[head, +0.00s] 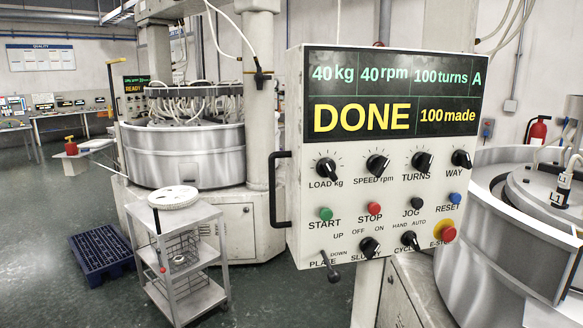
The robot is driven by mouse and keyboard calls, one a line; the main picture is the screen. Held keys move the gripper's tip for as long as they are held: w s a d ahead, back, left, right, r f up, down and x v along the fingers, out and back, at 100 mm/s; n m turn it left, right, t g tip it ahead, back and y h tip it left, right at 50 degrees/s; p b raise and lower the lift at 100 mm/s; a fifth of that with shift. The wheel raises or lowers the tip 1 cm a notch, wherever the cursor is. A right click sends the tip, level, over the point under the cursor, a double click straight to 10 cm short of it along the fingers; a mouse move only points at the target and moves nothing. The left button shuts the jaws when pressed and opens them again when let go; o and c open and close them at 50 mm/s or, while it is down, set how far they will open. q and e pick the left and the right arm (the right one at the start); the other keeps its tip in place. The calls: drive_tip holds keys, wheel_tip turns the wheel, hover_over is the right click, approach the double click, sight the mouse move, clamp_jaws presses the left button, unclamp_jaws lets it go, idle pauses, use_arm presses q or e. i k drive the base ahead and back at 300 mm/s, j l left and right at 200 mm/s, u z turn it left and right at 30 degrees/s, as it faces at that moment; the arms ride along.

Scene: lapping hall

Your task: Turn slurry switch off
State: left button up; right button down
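The slurry switch (371,247) is a small black rotary knob low on the control panel (299,190), with OFF marked at its upper left and ON at its upper right. The knob partly covers its own SLURRY label. It is too small to tell for sure which mark it points at. Neither of my grippers is in the head view.
The panel's display (393,93) reads DONE, 100 made. The plate lever (330,266) and the cycle knob (409,240) flank the switch. The red emergency stop (444,231) is further right. A shelved trolley (178,250) stands left of the panel, beside a blue pallet (103,252).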

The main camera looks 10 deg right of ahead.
sight(369, 246)
drive_tip(key=z, duration=0.9)
